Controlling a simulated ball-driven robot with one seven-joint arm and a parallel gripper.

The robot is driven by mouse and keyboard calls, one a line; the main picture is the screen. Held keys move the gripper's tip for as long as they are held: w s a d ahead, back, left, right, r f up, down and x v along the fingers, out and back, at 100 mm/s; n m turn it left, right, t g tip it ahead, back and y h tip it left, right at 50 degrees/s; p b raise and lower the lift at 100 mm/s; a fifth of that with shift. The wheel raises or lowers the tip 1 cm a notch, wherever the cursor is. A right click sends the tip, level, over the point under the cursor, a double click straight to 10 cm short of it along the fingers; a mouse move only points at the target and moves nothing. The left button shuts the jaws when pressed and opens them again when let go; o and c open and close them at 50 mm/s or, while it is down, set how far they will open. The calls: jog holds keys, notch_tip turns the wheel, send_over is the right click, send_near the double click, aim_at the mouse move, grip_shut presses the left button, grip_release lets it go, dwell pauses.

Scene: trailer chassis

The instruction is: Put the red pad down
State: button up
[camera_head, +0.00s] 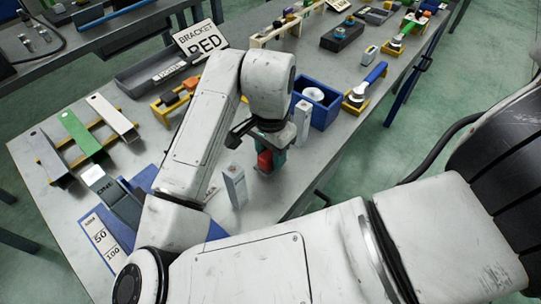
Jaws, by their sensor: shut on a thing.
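My gripper (270,158) is over the front part of the grey workbench (268,202), pointing down. Its dark and teal fingers are shut on a small red pad (264,161). The fingers and wrist hide part of the pad. The pad is close to the bench top, but I cannot tell whether it touches it. A pale upright post (234,186) stands to the left and nearer. Another pale post (302,118) stands to the right and farther back.
A blue bin (326,116) with a white round thing is behind right, beside a blue-handled tool (374,76). A "BRACKET RED" sign (200,40) and a grey tray (135,80) stand farther back. Coloured bars (80,133) lie left. The bench edge is close on the right.

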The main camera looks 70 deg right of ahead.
jog(key=shift+f, duration=0.65)
jog(key=shift+f, duration=0.1)
jog(key=o, duration=1)
notch_tip(320, 180, up, 12)
jog(key=shift+r+p, duration=0.15)
jog(key=shift+p, duration=0.5)
jog(key=shift+r, duration=0.1)
